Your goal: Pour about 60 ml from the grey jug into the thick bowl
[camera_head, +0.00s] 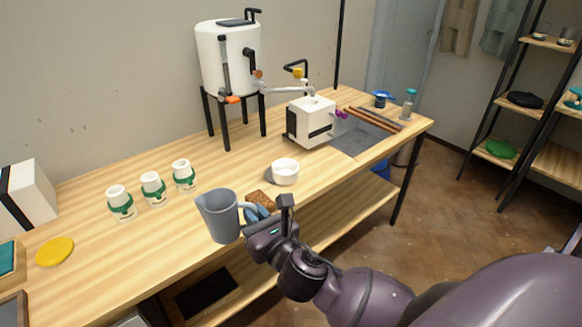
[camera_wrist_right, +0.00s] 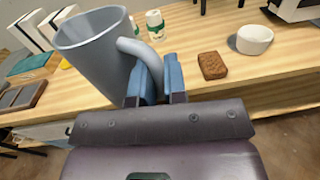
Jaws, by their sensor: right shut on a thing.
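The grey jug (camera_head: 219,216) is near the front edge of the workbench, roughly upright with its mouth up. My right gripper (camera_head: 262,213) is shut on the jug's handle, on the jug's right side. In the right wrist view the blue fingers (camera_wrist_right: 156,80) close on the handle of the jug (camera_wrist_right: 92,48). I cannot tell whether the jug's base touches the bench, and its contents are hidden. The thick white bowl (camera_head: 285,172) stands on the bench behind and right of the jug, apart from it. The bowl also shows in the wrist view (camera_wrist_right: 254,40). My left gripper is out of view.
A brown block (camera_head: 260,199) lies between jug and bowl. Several white bottles with green bands (camera_head: 152,188) stand left. A yellow disc (camera_head: 54,251) lies farther left. A white tank on black legs (camera_head: 228,60) and a white box-shaped device (camera_head: 311,121) stand behind the bowl.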

